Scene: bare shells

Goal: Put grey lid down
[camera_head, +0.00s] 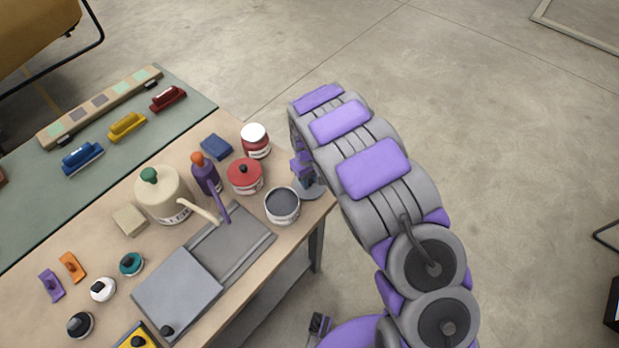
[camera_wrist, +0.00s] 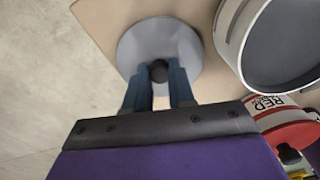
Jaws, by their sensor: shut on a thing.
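The grey lid (camera_wrist: 135,47) is a round disc with a black knob (camera_wrist: 158,71) at its middle. My gripper (camera_wrist: 160,78) is shut on the knob, one blue finger on each side. In the head view the lid (camera_head: 313,191) is at the table's right corner, below my gripper (camera_head: 303,168). I cannot tell whether it touches the tabletop. An open white tin (camera_head: 282,217) with dark grey inside stands just left of the lid; it shows at the right of the wrist view (camera_wrist: 229,40), apart from the lid.
A red-lidded tin (camera_head: 244,176), a red-and-white jar (camera_head: 256,143) and a purple bottle (camera_head: 206,177) stand left of my gripper. A grey tray (camera_head: 235,250) lies in front of the open tin. The table edge is close by the lid, with bare floor (camera_head: 480,110) beyond.

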